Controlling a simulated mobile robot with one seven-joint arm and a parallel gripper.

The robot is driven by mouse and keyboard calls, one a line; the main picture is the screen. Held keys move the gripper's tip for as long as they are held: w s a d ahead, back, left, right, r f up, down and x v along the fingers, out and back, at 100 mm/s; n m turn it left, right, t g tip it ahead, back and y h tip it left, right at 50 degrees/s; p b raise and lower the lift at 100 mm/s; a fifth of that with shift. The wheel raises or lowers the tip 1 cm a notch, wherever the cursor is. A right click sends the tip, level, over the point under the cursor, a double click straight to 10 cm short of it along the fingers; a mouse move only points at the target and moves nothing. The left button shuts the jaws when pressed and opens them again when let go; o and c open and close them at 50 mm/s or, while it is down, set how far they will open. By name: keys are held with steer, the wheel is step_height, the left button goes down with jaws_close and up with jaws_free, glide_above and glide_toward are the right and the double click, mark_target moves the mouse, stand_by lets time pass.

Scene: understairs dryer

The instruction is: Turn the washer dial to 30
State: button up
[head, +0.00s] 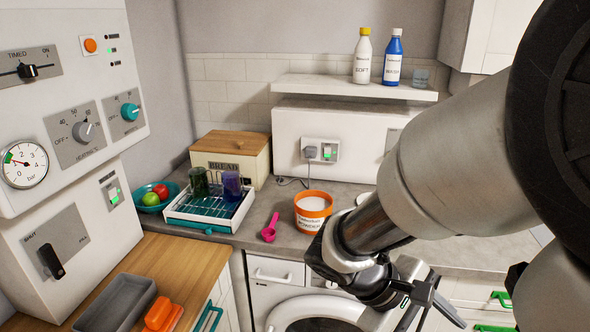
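The white washer (258,299) is under the counter at the bottom middle, with a drawer front (275,274) at its upper left and the top of its round door (300,309) below. I cannot see its dial; my arm covers the right part of its front.
A wall panel with a grey dial (84,132) and a teal dial (130,111) stands at left. The counter holds a bread box (228,160), a drying rack (190,209), a pink scoop (269,231) and an orange-rimmed tub (313,212). My arm fills the right side.

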steer(key=w+d+f+n+t+h+b, duration=0.2)
steer(key=w+f+n+h+b, duration=0.1)
steer(key=w+f+n+h, duration=0.15)
steer(key=n+t+y+b, duration=0.9)
steer(key=n+t, duration=0.8)
steer(key=n, duration=0.6)
glide_toward(332, 284)
steer(key=b+x, duration=0.2)
steer(key=x, duration=0.6)
steer(key=shift+b, duration=0.3)
steer(key=shift+s, duration=0.1)
steer(key=c, duration=1)
steer(key=shift+m+p, duration=0.3)
steer(key=shift+m, duration=0.05)
